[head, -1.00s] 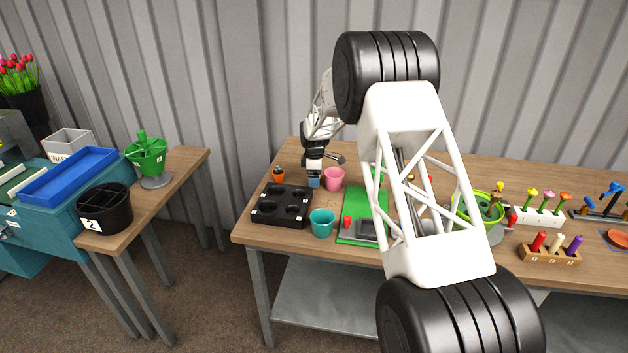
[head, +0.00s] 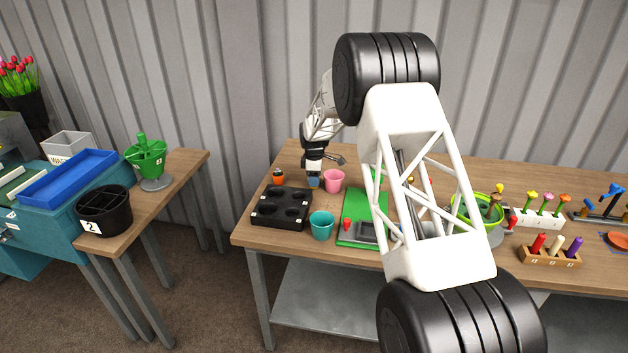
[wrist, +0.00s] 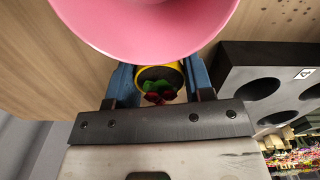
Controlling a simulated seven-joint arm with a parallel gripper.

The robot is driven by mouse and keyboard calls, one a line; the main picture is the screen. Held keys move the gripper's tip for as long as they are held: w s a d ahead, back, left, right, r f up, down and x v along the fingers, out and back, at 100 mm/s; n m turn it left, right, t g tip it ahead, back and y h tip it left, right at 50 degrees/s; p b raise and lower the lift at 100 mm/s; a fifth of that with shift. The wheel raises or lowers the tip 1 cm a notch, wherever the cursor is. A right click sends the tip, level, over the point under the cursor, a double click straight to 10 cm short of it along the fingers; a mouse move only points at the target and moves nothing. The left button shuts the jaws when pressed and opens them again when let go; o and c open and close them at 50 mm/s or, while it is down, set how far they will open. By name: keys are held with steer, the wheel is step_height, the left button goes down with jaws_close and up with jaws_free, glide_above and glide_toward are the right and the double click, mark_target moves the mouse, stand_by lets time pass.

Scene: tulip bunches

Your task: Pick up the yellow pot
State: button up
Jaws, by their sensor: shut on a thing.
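My gripper (wrist: 160,87) is shut on the yellow pot (wrist: 174,70) in the wrist view. The pot sits between the two blue fingers, with dark soil and a small green and red plant inside. Only part of its yellow rim shows, because the pink pot (wrist: 145,25) covers its upper side in this view. In the head view my gripper (head: 314,181) is low over the back left of the table, just left of the pink pot (head: 334,181). The yellow pot is hidden there. I cannot tell whether it touches the table.
A black tray with round holes (head: 282,221) lies in front of my gripper. An orange pot (head: 278,178) stands to the left, a teal pot (head: 321,226) in front. A green board (head: 352,232) lies to the right. My arm hides the table's middle.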

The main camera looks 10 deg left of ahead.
steer(key=shift+r, duration=4.8)
steer(key=shift+s+a, duration=0.15)
steer(key=shift+s, duration=0.25)
steer(key=s+a+r, duration=0.1)
steer(key=s+a, duration=0.1)
steer(key=s, duration=1.7)
steer(key=shift+a, duration=0.35)
steer(key=shift+s, duration=0.1)
steer(key=shift+f, duration=2.85)
steer(key=shift+f, duration=1.3)
